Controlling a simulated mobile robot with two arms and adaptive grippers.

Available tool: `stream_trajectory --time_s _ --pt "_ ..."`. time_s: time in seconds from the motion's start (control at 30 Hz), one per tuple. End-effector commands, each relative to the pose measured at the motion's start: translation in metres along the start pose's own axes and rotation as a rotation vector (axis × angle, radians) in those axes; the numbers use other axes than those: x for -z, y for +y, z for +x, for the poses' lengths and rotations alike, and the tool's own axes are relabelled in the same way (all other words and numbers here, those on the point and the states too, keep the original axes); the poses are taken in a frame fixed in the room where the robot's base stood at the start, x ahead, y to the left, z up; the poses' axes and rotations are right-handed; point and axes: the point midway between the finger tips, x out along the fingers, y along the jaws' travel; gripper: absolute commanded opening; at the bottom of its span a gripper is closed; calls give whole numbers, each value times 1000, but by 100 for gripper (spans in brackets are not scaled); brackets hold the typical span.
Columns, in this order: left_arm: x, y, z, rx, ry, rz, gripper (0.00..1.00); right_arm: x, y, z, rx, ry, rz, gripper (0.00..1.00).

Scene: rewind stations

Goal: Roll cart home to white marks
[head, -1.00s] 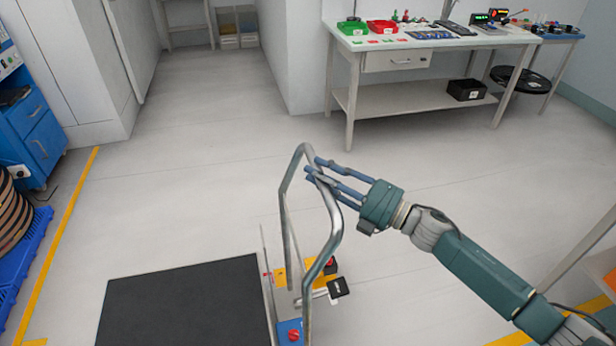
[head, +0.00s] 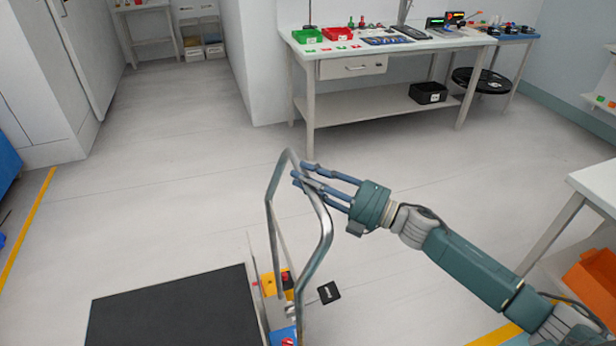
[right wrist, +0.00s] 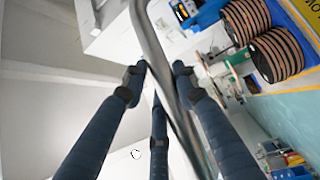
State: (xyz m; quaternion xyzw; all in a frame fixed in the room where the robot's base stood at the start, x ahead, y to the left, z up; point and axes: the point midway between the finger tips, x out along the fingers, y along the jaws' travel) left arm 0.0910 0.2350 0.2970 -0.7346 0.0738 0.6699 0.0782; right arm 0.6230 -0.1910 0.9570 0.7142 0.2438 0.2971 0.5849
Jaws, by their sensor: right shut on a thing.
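The cart shows at the lower middle of the head view, with a flat black deck (head: 175,310) and a bent grey metal push handle (head: 325,235). My right gripper (head: 305,180) is shut on the upper part of the handle. The right wrist view also shows the handle bar (right wrist: 165,70) passing between the fingers of the right gripper (right wrist: 158,75). A yellow box with red and black parts (head: 277,284) sits at the foot of the handle. No white marks show on the floor in these views. My left gripper is not in view.
A workbench (head: 385,100) with red and green bins stands at the back. A white table (head: 598,185) and an orange bin (head: 592,280) are at the right. A yellow floor line (head: 28,228) runs at the left.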

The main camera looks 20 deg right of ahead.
Motion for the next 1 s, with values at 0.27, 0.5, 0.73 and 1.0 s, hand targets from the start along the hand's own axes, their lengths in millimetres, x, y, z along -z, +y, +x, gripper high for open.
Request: stream_trajectory --time_s 0.27,0.5,0.73,1.0 --pt "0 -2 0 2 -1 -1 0 -1 -1 -1 3 -3 2 48" --pt "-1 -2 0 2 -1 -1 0 -2 0 -1 2 -3 -1 48" --pt "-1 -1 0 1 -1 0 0 -2 -2 -18 5 -5 -1 48" --pt "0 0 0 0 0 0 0 -1 -3 -75 7 -5 2 48"
